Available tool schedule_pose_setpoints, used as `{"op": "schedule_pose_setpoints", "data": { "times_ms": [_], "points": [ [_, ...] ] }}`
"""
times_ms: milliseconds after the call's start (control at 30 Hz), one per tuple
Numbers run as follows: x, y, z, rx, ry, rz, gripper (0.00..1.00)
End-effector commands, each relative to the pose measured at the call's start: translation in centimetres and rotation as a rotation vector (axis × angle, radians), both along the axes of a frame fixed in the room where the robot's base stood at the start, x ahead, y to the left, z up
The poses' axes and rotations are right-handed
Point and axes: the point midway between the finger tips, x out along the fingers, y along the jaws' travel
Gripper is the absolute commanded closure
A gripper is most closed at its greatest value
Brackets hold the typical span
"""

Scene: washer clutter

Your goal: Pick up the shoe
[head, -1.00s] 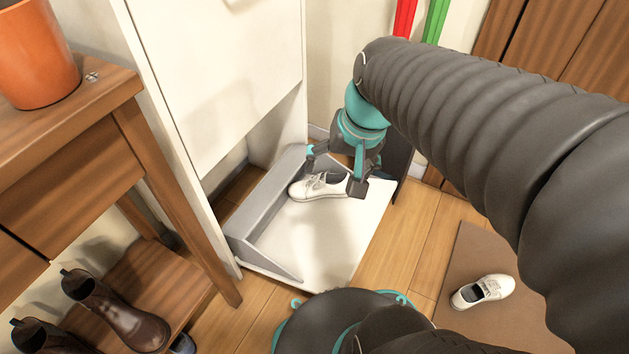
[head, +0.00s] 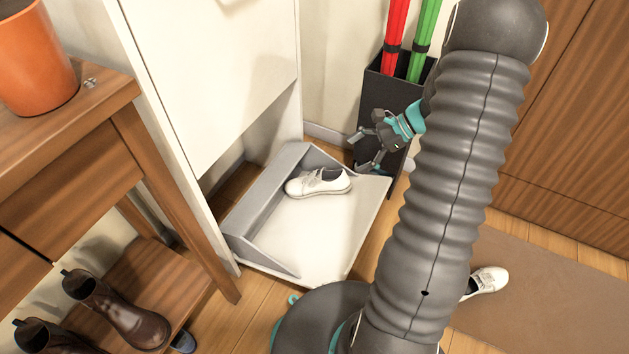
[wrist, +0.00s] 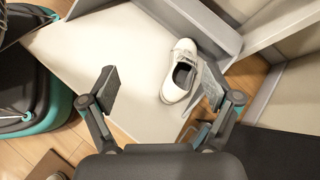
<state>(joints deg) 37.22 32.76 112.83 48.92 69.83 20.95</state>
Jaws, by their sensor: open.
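A white lace-up shoe (head: 318,182) lies on the white floor of an open tilt-out compartment (head: 310,240) low in the white cabinet. It also shows in the wrist view (wrist: 180,72), just beyond my fingers and nearer the right one. My gripper (head: 366,150) is open and empty, to the right of the shoe and above it, in front of the dark umbrella stand. In the wrist view my gripper (wrist: 162,90) has its fingers spread wide, and neither is shut on the shoe. A second white shoe (head: 488,282) lies on the brown mat, partly hidden by my arm.
A dark umbrella stand (head: 385,95) holds a red and a green umbrella behind my gripper. The compartment has raised grey side walls (head: 262,195). A wooden table (head: 150,150) with an orange pot (head: 36,62) stands left, brown boots (head: 118,312) on its lower shelf.

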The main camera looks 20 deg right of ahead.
Motion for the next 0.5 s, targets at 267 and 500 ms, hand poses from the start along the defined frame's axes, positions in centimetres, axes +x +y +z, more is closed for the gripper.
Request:
{"op": "schedule_pose_setpoints", "data": {
  "times_ms": [267, 500],
  "points": [
    [1.1, -5.7, -7.9, 0.251, 0.126, -0.296, 0.12],
    [1.0, -8.2, -11.6, 0.368, 0.172, -0.434, 0.12]
  ]
}}
